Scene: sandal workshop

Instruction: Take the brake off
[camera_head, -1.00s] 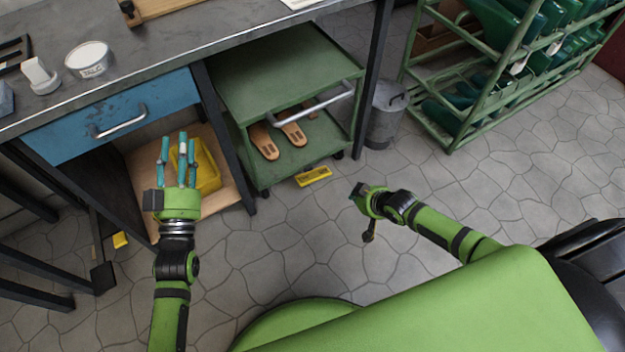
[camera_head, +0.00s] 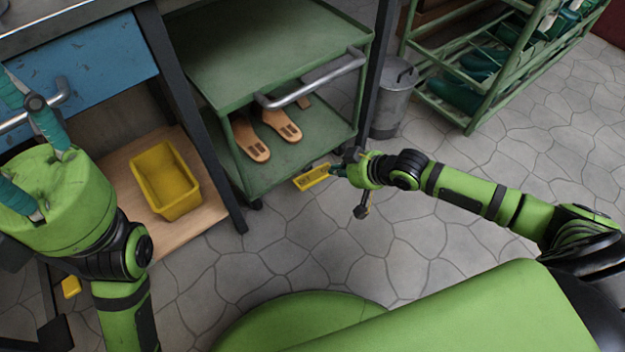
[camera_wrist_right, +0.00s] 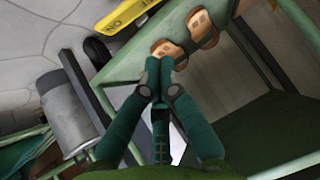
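The yellow brake pedal (camera_head: 312,178) sticks out low at the front edge of the green trolley (camera_head: 262,188), just above the floor. Its lettered face shows at the top of the right wrist view (camera_wrist_right: 122,14). My right gripper (camera_head: 338,170) is beside the pedal's right end in the head view; whether it touches cannot be told. In the right wrist view its teal fingers (camera_wrist_right: 160,68) meet at the tips with nothing between them. My left gripper (camera_head: 28,150) is at the left, its fingers spread and empty, in front of the blue drawer.
The drawer's handle (camera_head: 20,118) is partly behind the left fingers. Wooden soles (camera_head: 262,140) lie on the trolley's lower shelf. A yellow bin (camera_head: 166,180) stands under the bench. A grey can (camera_head: 392,100) and a green rack (camera_head: 480,112) stand right. Floor in front is clear.

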